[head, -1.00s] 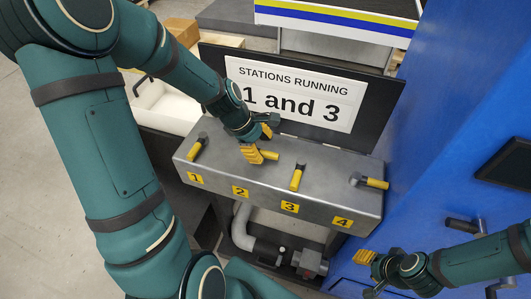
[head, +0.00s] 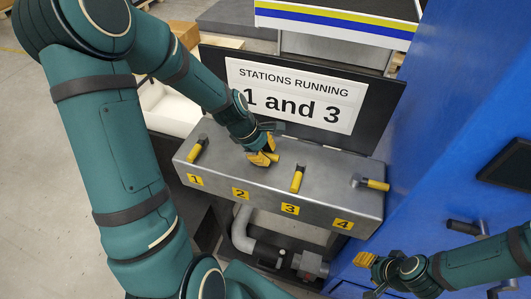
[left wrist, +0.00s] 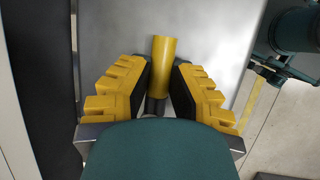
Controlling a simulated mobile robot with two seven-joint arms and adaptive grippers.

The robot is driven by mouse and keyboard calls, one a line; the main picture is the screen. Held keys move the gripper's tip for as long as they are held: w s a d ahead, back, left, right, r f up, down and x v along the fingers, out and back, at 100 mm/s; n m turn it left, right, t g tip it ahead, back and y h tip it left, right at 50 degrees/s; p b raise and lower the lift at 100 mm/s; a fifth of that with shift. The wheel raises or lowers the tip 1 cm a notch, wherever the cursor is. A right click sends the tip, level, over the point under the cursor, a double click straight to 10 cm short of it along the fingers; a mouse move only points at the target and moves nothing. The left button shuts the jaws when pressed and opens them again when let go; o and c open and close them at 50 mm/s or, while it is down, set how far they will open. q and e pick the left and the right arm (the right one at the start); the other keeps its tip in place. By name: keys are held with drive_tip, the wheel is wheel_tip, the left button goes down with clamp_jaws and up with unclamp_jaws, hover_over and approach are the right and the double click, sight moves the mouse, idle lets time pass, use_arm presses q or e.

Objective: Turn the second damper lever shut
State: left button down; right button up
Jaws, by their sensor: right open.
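The grey damper box (head: 225,163) has a row of yellow-handled levers above labels 1 to 4. The second lever (head: 274,157) is mostly hidden by my left gripper (head: 262,157) in the head view; its yellow end shows pointing right. In the left wrist view the yellow handle (left wrist: 163,62) lies between the two spread yellow-padded fingers of the left gripper (left wrist: 160,85), which look open around it, with the handle closer to the right finger. My right gripper (head: 366,260) is open and empty, low beside the blue cabinet.
Levers 1 (head: 198,146) and 3 (head: 297,178) point toward the box front; lever 4 (head: 372,183) points right. A sign (head: 295,95) behind reads "STATIONS RUNNING 1 and 3". The blue cabinet (head: 440,190) stands close on the right.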

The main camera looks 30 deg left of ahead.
sight(244, 172)
use_arm(q)
drive_tip(key=shift+s, duration=0.15)
drive_tip(key=m, duration=0.1)
drive_tip(key=s+m+g, duration=0.1)
drive_tip(key=m+h, duration=0.1)
drive_tip(key=m, duration=0.1)
drive_tip(key=shift+s+d+g, duration=0.1)
drive_tip(key=shift+s+g, duration=0.15)
drive_tip(key=shift+g, duration=0.05)
drive_tip(key=m, duration=0.1)
drive_tip(key=s+m+g+p, duration=0.1)
drive_tip(key=m, duration=0.1)
drive_tip(key=s+m+g, duration=0.1)
drive_tip(key=m, duration=0.1)
drive_tip(key=shift+a+p, duration=0.3)
drive_tip(key=shift+a, duration=0.1)
drive_tip(key=m+g, duration=0.1)
drive_tip(key=m, duration=0.1)
drive_tip(key=s+a+m+g+p, duration=0.1)
drive_tip(key=m, duration=0.1)
drive_tip(key=shift+s+a+f+m+y, duration=0.1)
drive_tip(key=shift+s+a+m+y, duration=0.05)
drive_tip(key=shift+m+y, duration=0.2)
drive_tip(key=shift+s+a+m+g+y, duration=0.25)
drive_tip(key=shift+a+m+g, duration=0.2)
drive_tip(key=shift+m, duration=0.65)
drive_tip(key=shift+s+a+m+g+y, duration=0.1)
drive_tip(key=shift+a+m+g+y, duration=0.25)
drive_tip(key=shift+m, duration=0.7)
drive_tip(key=shift+a, duration=0.1)
